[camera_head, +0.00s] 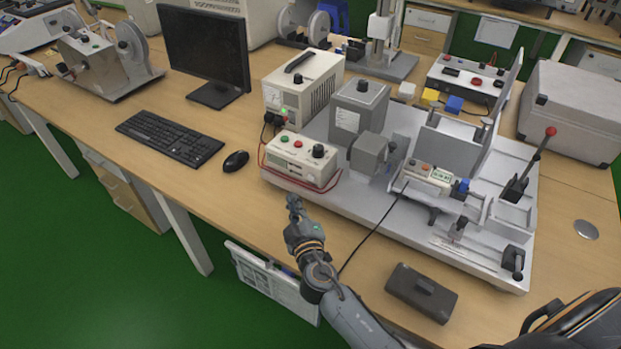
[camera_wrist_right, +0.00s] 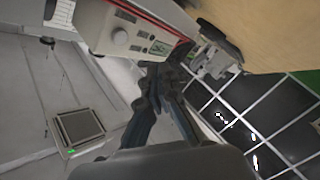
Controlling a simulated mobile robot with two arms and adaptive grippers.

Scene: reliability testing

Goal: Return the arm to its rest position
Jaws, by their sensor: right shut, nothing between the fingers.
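My right arm reaches in from the lower right in the head view. Its gripper (camera_head: 294,205) is above the front edge of the table (camera_head: 230,200), in front of the small white control box with a green and a red button (camera_head: 300,160). The gripper is shut and holds nothing. In the right wrist view its dark fingers (camera_wrist_right: 156,85) are together, pointing toward a white box with a knob (camera_wrist_right: 125,35). It cannot be told whether the fingers touch anything. My left gripper is not in view.
A grey test rig (camera_head: 455,155) with a red-knobbed lever covers the table's right middle. A dark box (camera_head: 421,292) lies at the front edge, right of my forearm. A keyboard (camera_head: 170,138), mouse (camera_head: 236,161) and monitor (camera_head: 205,50) stand left. Table space before the mouse is bare.

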